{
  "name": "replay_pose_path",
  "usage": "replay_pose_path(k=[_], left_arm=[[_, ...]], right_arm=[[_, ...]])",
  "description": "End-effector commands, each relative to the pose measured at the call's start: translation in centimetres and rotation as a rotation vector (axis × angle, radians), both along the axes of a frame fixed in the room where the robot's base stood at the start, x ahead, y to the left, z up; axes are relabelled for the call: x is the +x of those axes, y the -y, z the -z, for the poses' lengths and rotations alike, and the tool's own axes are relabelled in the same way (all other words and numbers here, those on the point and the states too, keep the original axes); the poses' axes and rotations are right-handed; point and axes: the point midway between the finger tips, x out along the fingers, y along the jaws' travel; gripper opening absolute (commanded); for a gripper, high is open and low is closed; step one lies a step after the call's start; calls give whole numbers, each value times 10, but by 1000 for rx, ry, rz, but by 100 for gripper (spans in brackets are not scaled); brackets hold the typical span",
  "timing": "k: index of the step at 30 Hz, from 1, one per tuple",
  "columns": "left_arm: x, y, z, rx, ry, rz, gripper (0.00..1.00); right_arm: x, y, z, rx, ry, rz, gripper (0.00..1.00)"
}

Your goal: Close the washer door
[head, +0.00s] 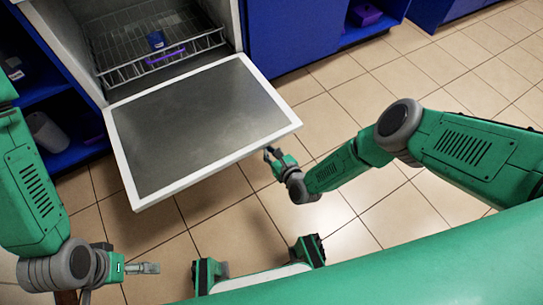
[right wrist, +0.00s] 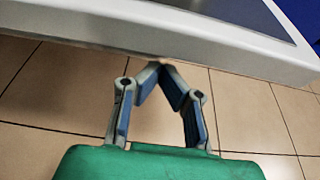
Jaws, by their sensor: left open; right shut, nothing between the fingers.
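The washer door (head: 200,120) hangs open, folded down flat in front of the washer, with a grey inner panel and a white rim. My right gripper (head: 268,152) is at the door's right front corner, low beside its edge. In the right wrist view the right gripper (right wrist: 162,65) is shut and empty, its fingertips close under the white door edge (right wrist: 180,35). I cannot tell whether they touch it. My left gripper (head: 152,268) is open and empty, low at the left, apart from the door. The washer (head: 62,40) shows its open chamber behind the door.
Blue shelves (head: 70,150) stand at the left and a blue cabinet (head: 295,35) at the right. The tiled floor (head: 430,65) to the right is clear.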

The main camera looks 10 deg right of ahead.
Motion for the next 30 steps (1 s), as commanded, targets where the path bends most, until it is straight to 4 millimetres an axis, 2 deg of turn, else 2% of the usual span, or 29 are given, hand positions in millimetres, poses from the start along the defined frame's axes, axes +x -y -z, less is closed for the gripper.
replay_pose_path(k=[6,20,26,30], left_arm=[[0,0,0,0,0,0,100],[0,0,-2,0,0,0,100],[0,0,-19,0,-1,0,100],[0,0,-43,0,0,0,100]], right_arm=[[-1,2,-12,1,-1,2,0],[0,1,-16,-2,-3,1,0],[-1,1,-37,-11,-35,1,0],[0,1,-66,-27,-86,2,0]])
